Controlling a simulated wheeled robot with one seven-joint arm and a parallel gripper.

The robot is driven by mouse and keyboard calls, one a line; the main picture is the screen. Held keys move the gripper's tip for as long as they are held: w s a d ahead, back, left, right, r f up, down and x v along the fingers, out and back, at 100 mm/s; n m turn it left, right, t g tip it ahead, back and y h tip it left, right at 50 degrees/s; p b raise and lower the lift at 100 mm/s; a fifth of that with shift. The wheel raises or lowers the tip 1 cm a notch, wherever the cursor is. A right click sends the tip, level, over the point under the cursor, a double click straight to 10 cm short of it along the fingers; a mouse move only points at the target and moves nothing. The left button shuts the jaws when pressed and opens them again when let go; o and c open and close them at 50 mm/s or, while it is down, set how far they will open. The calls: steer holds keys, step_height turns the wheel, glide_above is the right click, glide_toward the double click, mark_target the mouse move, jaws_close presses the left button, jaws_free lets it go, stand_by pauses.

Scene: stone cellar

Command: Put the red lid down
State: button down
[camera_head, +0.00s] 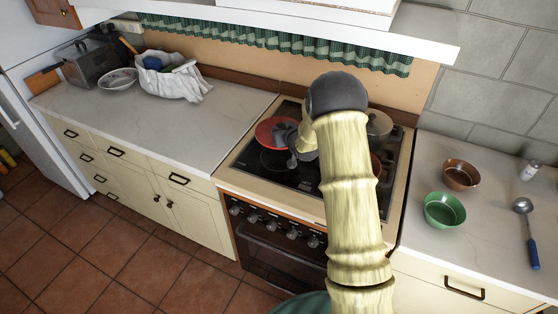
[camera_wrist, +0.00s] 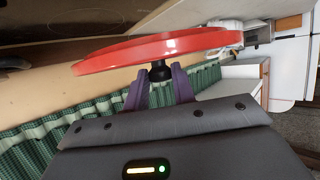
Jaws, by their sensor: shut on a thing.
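The red lid (camera_head: 270,129) is a round disc over the left back part of the black hob (camera_head: 258,161). My gripper (camera_head: 287,133) is at the lid's right side, partly covered by my arm. In the wrist view the lid (camera_wrist: 160,48) shows edge-on. Its dark knob (camera_wrist: 159,73) sits between the two fingers of my gripper (camera_wrist: 159,88), which are shut on it. The gap between the lid and the hob cannot be judged.
My arm hides much of the hob. A pot (camera_head: 379,123) stands at its back right. The right counter holds a brown bowl (camera_head: 461,174), a green bowl (camera_head: 444,210) and a ladle (camera_head: 526,207). The left counter (camera_head: 165,125) is clear in front of a white bag (camera_head: 178,87).

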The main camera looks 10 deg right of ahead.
steer(key=shift+s+r, duration=0.1)
steer(key=shift+r, duration=0.1)
steer(key=f, duration=0.2)
steer(key=f+p, duration=0.1)
steer(key=f, duration=0.1)
steer(key=f+p, duration=0.1)
steer(key=f, duration=0.1)
steer(key=shift+w, duration=0.25)
steer(key=shift+s+d, duration=0.2)
steer(key=shift+a+f, duration=0.2)
steer(key=shift+f, duration=0.15)
step_height(320, 180, down, 3)
steer(key=shift+r+p, duration=0.1)
steer(key=shift+p, duration=0.5)
steer(key=shift+f, duration=0.35)
